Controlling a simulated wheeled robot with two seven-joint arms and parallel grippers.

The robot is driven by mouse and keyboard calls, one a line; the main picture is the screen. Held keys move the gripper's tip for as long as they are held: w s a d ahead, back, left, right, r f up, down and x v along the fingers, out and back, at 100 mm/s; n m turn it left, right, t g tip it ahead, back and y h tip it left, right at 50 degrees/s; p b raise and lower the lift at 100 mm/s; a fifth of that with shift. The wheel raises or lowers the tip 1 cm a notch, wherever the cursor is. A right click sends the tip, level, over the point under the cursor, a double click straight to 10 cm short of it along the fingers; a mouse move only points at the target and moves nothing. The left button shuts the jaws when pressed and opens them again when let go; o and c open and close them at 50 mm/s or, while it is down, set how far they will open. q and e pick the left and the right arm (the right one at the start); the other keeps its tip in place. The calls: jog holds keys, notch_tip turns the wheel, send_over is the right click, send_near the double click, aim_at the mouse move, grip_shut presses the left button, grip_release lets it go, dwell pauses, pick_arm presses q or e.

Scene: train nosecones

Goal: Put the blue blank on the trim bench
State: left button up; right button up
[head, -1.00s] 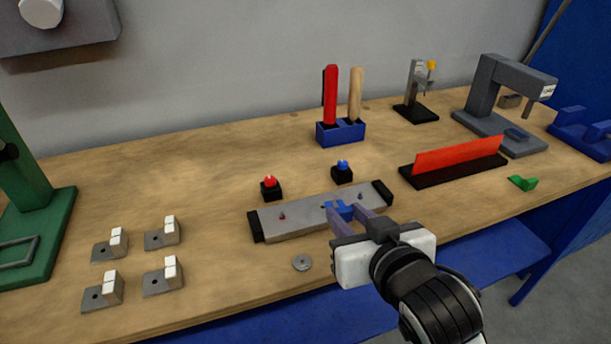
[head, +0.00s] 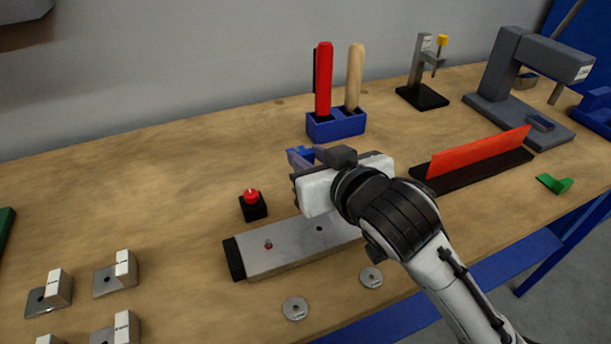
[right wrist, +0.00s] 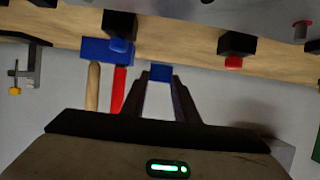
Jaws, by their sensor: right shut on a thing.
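My right gripper (head: 303,158) is shut on a small blue piece, the blue blank (right wrist: 160,72); the fingers (right wrist: 160,85) hold it at their tips in the right wrist view. In the head view only a bit of the blank (head: 298,152) shows, above the bench behind the grey plate. The long grey plate (head: 285,247) with a black end block has a small red pin and a dark hole; my arm hides its right end. No label shows which piece is the trim bench. My left gripper is not in view.
A red button on a black block (head: 252,205) stands behind the plate. A blue-topped black block (right wrist: 119,28) shows in the wrist view. A blue tool holder (head: 336,126) is behind my gripper, a red fence (head: 478,160) to the right. Two washers (head: 295,308) lie in front.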

jog(key=shift+f, duration=0.95)
notch_tip(320, 180, down, 3)
jog(key=shift+f+b, duration=0.1)
jog(key=shift+b, duration=0.35)
jog(key=shift+f, duration=0.3)
jog(key=shift+r, duration=0.1)
jog(key=shift+f, duration=0.2)
jog(key=o, duration=0.7)
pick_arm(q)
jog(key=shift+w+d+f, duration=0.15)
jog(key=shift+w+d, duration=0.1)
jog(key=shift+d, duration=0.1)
pick_arm(e)
jog(key=shift+o, duration=0.2)
jog(key=shift+r, duration=0.1)
